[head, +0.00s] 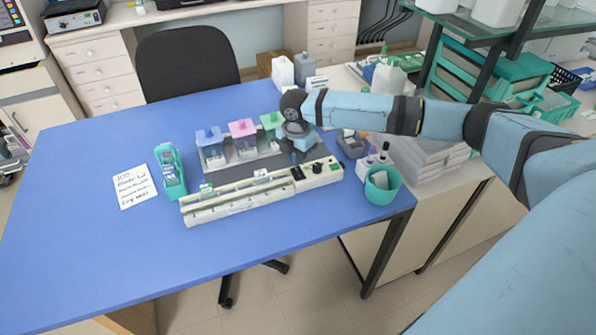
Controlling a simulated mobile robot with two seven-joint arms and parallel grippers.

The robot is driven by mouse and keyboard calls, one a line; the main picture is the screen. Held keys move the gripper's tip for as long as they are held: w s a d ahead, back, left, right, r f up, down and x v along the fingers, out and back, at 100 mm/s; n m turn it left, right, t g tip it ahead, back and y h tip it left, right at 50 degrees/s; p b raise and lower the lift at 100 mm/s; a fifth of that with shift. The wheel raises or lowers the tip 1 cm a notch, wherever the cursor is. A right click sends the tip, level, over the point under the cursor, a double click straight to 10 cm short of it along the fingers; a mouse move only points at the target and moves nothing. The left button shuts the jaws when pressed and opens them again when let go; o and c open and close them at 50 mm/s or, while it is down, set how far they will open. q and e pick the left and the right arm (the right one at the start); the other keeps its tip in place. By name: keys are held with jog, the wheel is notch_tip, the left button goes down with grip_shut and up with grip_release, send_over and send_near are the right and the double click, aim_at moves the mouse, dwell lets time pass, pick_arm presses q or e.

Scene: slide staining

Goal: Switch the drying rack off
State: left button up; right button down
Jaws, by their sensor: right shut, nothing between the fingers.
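The drying rack (235,206) is a long cream unit lying across the front of the blue table. Its right end carries a control panel with a black switch (297,173), a dark knob and a small green part. Whether the switch is on or off is too small to tell. My right gripper (297,157) reaches in from the right and points down just behind the switch end of the rack. It is shut and empty. I cannot tell whether its tips touch the panel. My left gripper is not in view.
Staining jars with blue, pink and green lids (242,128) stand behind the rack. A teal slide holder (171,172) and a handwritten note (135,186) lie to the left. A teal cup (381,186) and small bottles stand to the right. The table's left front is clear.

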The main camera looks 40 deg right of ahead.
aim_at(296, 169)
jog(key=shift+s+f, duration=0.1)
jog(key=shift+f, duration=1.3)
dwell(1.0)
notch_tip(296, 169, up, 5)
jog(key=p, duration=0.5)
jog(key=shift+r+p, duration=0.2)
jog(key=shift+p, duration=0.1)
jog(key=shift+r+p, duration=0.85)
jog(key=shift+p, duration=0.1)
